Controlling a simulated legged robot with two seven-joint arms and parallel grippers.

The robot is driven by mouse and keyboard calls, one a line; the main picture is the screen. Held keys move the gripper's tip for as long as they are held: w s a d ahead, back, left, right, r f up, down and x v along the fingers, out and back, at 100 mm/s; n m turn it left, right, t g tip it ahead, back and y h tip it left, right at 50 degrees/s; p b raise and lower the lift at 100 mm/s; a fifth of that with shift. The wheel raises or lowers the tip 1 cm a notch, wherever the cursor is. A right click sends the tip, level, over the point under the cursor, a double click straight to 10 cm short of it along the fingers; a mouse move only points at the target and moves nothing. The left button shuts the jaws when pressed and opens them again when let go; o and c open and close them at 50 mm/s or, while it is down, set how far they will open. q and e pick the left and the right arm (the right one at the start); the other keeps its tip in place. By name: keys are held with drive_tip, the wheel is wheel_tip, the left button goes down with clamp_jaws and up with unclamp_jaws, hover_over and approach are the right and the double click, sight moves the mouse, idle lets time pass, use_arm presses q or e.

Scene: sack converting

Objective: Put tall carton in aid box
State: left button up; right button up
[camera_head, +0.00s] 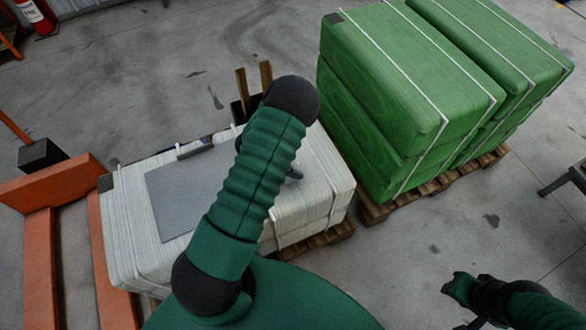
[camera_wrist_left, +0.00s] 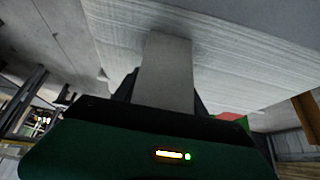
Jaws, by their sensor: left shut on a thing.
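A plain pale grey upright block (camera_wrist_left: 166,72), which looks like the tall carton, stands between the dark fingers of my left gripper (camera_wrist_left: 166,92) in the left wrist view. The gripper is shut on it. Its far end is against or close to a pale layered stack, and I cannot tell if they touch. In the head view my left forearm covers the gripper and carton. I cannot make out the aid box for certain. My right gripper (camera_head: 458,286) shows small at the lower right, over the floor, with its jaws unclear.
A white wrapped sack stack (camera_head: 125,225) with a grey sheet (camera_head: 195,190) on top lies under my left arm. Green sack stacks (camera_head: 400,85) stand on a pallet (camera_head: 378,211) at the right. An orange frame (camera_head: 50,185) is at the left.

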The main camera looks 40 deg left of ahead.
use_arm(q)
drive_tip(key=shift+d+r, duration=0.1)
drive_tip(key=shift+r, duration=0.05)
drive_tip(key=o, duration=1.3)
drive_tip(key=shift+f, duration=0.2)
drive_tip(key=shift+o, duration=0.2)
